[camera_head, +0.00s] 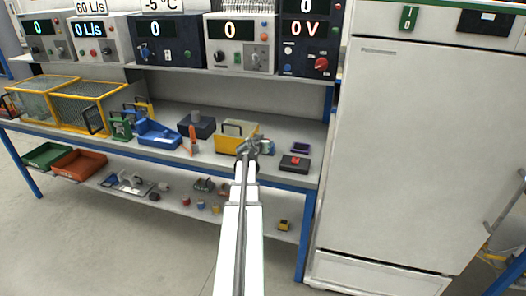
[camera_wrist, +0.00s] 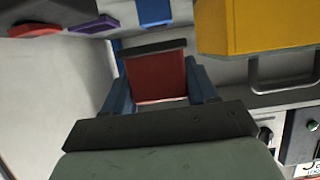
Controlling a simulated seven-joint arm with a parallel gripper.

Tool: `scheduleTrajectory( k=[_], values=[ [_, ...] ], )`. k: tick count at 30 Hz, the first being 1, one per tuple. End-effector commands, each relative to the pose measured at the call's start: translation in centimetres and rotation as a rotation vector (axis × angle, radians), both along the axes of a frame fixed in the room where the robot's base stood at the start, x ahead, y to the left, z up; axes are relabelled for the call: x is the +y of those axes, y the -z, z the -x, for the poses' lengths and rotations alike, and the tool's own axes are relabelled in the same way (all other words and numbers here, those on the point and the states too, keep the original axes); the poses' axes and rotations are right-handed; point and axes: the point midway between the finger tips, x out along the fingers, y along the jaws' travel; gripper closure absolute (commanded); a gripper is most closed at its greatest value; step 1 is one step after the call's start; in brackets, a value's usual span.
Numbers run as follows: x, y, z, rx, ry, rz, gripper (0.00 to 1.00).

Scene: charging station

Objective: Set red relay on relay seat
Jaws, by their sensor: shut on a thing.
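The red relay (camera_wrist: 157,76) is a red block with a dark strip along one end. In the wrist view it sits between the two blue fingers of my gripper (camera_wrist: 160,88), which is shut on it. In the head view my gripper (camera_head: 254,148) is over the front part of the bench, just right of the yellow box, and the relay cannot be made out there. A dark box with a red top (camera_head: 295,162) lies on the bench to the right; I cannot tell whether it is the relay seat.
The yellow box (camera_head: 228,143) with a handle stands close left of my gripper. A purple item (camera_head: 300,147) lies to the right. A blue bin (camera_head: 158,134) and wire baskets (camera_head: 85,103) stand further left. Instruments line the shelf above. A tall white cabinet (camera_head: 430,150) bounds the right.

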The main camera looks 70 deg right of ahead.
Motion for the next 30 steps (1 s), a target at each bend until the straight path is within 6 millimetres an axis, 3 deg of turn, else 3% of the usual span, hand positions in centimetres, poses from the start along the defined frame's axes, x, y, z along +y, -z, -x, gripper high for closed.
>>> scheduleTrajectory(
  k=[4, 12, 20, 26, 30],
  values=[
    [0.0, -1.3, 0.0, -0.001, 0.001, 0.0, 0.8],
    [0.0, -1.9, 0.0, 0.0, -0.001, 0.0, 0.8],
    [0.3, -1.3, 0.1, -0.003, -0.071, -0.001, 0.8],
    [2.0, 0.2, -0.6, -0.002, -0.166, 0.0, 0.8],
    [3.0, -0.1, -1.2, -0.001, -0.215, 0.001, 0.8]
  ],
)
